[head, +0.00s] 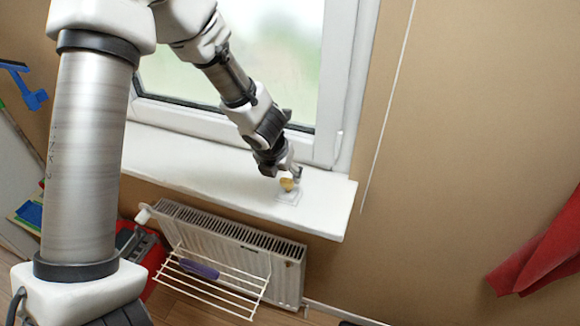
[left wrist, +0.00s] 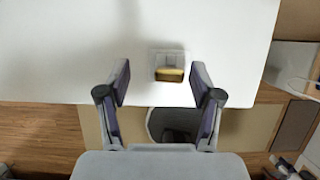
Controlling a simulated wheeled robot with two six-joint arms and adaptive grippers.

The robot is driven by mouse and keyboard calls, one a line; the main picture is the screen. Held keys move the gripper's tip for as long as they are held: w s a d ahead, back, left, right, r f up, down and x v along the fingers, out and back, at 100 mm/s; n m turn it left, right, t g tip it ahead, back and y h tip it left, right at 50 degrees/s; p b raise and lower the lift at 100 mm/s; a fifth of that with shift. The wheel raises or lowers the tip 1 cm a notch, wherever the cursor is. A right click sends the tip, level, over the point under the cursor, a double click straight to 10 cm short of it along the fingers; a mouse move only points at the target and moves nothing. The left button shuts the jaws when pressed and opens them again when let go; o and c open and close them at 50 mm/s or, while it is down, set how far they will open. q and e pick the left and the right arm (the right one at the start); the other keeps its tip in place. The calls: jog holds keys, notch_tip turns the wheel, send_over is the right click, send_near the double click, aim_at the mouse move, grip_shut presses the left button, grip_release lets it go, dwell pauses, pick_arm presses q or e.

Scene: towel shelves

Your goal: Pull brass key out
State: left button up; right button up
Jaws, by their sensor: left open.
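The brass key (head: 287,184) shows as a small gold piece at a pale, clear-looking holder (head: 289,198) on the white window sill. In the left wrist view the brass key (left wrist: 170,75) is a short gold bar at the near edge of its square holder (left wrist: 168,58). My left gripper (head: 292,174) is right at the key in the head view. In the left wrist view my left gripper (left wrist: 161,80) is open, with the key between its two fingers, nearer the right one. Neither finger visibly touches it. My right gripper is not in view.
The window sill (head: 190,162) is otherwise bare around the holder. The window frame (head: 336,130) rises behind. A radiator (head: 215,232) with a white drying rack (head: 215,283) is below. A red cloth (head: 545,255) hangs at the right.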

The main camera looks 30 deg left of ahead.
pick_arm(q)
jog(key=shift+w+d+f, duration=0.15)
jog(key=shift+d+f, duration=0.05)
jog(key=shift+f, duration=0.5)
jog(key=shift+w+d+f, duration=0.1)
jog(key=shift+w+d, duration=0.1)
jog(key=shift+d, duration=0.3)
jog(key=shift+w+d+f, duration=0.1)
jog(key=shift+w+d, duration=0.1)
jog(key=shift+d, duration=0.25)
jog(key=shift+a+f, duration=0.1)
jog(key=shift+a, duration=0.45)
jog(key=c, duration=0.4)
jog(key=shift+s+a, duration=0.1)
jog(key=shift+s, duration=0.05)
jog(key=c, duration=0.6)
jog(key=shift+c, duration=0.9)
jog(key=shift+d, duration=0.4)
jog(key=shift+c, duration=0.2)
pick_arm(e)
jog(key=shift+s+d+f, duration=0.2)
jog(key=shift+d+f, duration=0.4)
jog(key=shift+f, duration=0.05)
pick_arm(q)
jog(key=shift+a, duration=0.2)
